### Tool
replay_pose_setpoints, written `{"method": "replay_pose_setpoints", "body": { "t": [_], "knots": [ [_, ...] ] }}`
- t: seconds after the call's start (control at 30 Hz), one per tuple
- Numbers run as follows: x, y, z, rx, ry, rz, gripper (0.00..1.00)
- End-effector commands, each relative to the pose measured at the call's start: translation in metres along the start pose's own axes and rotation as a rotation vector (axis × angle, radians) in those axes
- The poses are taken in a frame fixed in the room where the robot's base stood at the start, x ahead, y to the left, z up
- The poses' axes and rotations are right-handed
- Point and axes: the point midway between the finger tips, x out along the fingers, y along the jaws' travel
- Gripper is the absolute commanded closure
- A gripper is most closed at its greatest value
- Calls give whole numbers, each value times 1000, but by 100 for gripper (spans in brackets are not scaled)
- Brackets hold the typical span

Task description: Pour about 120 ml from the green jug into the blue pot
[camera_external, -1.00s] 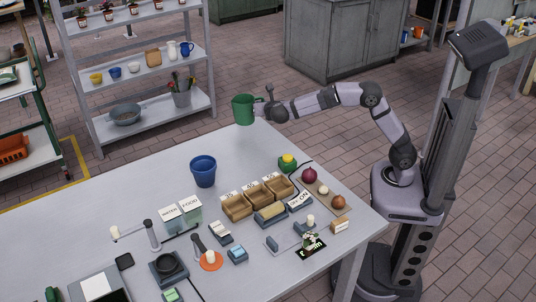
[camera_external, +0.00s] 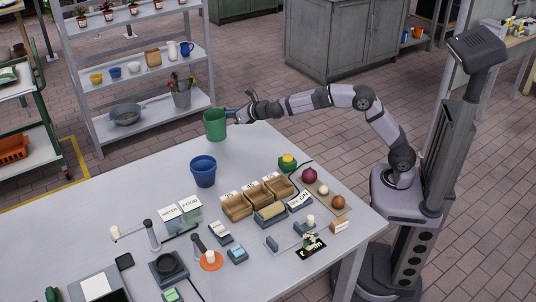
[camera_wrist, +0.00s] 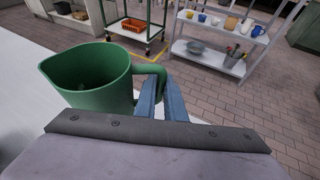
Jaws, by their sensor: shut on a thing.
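The green jug (camera_external: 215,125) is held in the air above the far edge of the table, higher than the blue pot and slightly to its right. It looks about upright. My gripper (camera_external: 237,115) is shut on its handle. In the wrist view the jug (camera_wrist: 90,80) is at the left, and my gripper's blue fingers (camera_wrist: 162,100) close around the handle. The jug's inside wall shows green; I cannot see any liquid level. The blue pot (camera_external: 203,173) stands upright on the table, open at the top; its contents cannot be made out.
The grey table (camera_external: 110,205) is clear left of the pot. Wooden bins (camera_external: 237,206), a yellow-green object (camera_external: 287,161) and a board of onion-like items (camera_external: 325,190) lie right of the pot. Signs reading water and food (camera_external: 182,211) stand in front. A shelf (camera_external: 150,75) is behind.

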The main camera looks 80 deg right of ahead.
Motion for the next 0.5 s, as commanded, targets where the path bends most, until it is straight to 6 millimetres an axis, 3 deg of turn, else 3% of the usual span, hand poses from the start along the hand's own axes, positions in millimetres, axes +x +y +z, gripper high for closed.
{"method": "replay_pose_setpoints", "body": {
  "t": [0.2,0.5],
  "knots": [
    [-2,40,-12,-63,9,154,100],
    [-6,59,-22,-93,12,224,100]
  ]
}}
